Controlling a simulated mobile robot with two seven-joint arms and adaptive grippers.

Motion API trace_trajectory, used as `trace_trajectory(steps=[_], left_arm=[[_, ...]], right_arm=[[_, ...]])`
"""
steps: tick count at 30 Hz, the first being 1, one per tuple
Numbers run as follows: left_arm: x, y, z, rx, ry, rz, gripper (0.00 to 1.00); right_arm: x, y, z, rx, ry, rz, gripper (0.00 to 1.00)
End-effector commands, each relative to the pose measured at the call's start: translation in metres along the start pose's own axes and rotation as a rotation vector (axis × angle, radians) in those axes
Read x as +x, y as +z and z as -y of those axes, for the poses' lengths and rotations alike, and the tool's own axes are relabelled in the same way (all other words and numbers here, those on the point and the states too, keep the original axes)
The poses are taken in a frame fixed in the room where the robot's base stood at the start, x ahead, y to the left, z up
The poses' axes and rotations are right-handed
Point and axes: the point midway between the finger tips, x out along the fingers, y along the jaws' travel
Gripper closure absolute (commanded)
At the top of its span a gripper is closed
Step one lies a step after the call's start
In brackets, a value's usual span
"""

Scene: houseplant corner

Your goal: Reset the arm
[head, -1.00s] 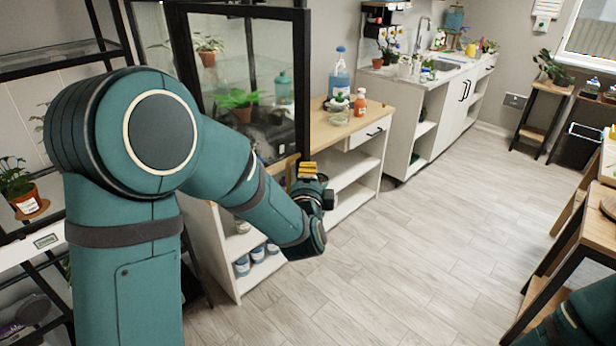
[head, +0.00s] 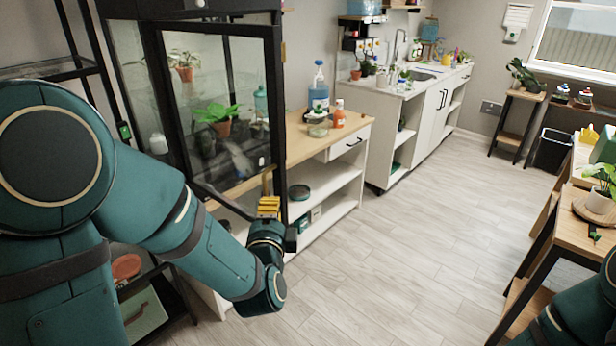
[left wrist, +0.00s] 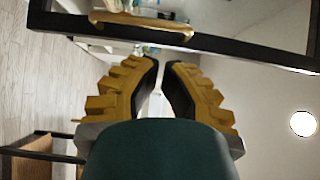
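My left arm comes in from the left in the head view. Its gripper (head: 268,205), with yellow fingers, is in front of the lower edge of the glass cabinet's door (head: 217,110). In the left wrist view the two fingers (left wrist: 162,64) stand apart with a narrow gap and nothing between them. The door's dark frame and brass handle (left wrist: 140,25) cross the top of that view, beyond the fingertips. The door stands swung out from the cabinet (head: 140,75). Part of my right arm shows at the bottom right of the head view; its gripper is outside the picture.
A wood-topped shelf unit (head: 350,135) with a blue pump bottle (head: 318,92) and an orange bottle (head: 339,114) stands behind my left gripper. A white sink counter (head: 425,115) is farther back. A wooden table (head: 566,228) is at right. The floor (head: 420,235) between is clear.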

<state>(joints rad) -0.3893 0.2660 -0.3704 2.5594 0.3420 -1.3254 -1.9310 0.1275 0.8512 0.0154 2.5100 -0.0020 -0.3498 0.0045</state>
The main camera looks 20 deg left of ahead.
Motion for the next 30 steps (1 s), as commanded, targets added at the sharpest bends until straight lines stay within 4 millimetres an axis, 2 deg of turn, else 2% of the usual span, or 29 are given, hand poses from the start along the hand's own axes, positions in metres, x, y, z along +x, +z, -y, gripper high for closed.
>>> trace_trajectory(steps=[4,7,11,14,18,20,24,27,30], left_arm=[[0.000,-0.002,-0.005,-0.016,0.017,-0.008,1.00],[0.001,-0.010,-0.027,-0.091,0.087,-0.038,1.00],[-0.003,-0.028,-0.083,-0.294,0.281,-0.081,1.00],[-0.016,-0.042,-0.137,-0.492,0.483,-0.074,1.00],[-0.047,-0.058,-0.207,-0.762,0.774,0.018,1.00],[-0.065,-0.063,-0.234,-0.872,0.897,0.086,1.00],[-0.113,-0.073,-0.290,-1.104,1.166,0.312,1.00],[-0.148,-0.078,-0.317,-1.226,1.317,0.500,1.00],[-0.175,-0.081,-0.334,-1.306,1.420,0.664,1.00]], right_arm=[[0.000,0.000,0.000,0.000,0.000,-0.001,0.53],[0.000,0.000,0.000,0.000,0.000,-0.001,0.53],[0.000,0.000,0.000,0.000,0.000,-0.001,0.53],[0.000,0.000,0.000,0.000,0.000,-0.001,0.53],[0.000,0.000,0.000,0.000,0.000,-0.001,0.53],[0.000,0.000,0.000,0.000,0.000,-0.001,0.53],[0.000,0.000,0.000,0.000,0.000,-0.001,0.53],[0.000,0.000,0.000,0.000,0.000,-0.001,0.53],[0.000,0.000,0.000,0.000,0.000,-0.001,0.53]])
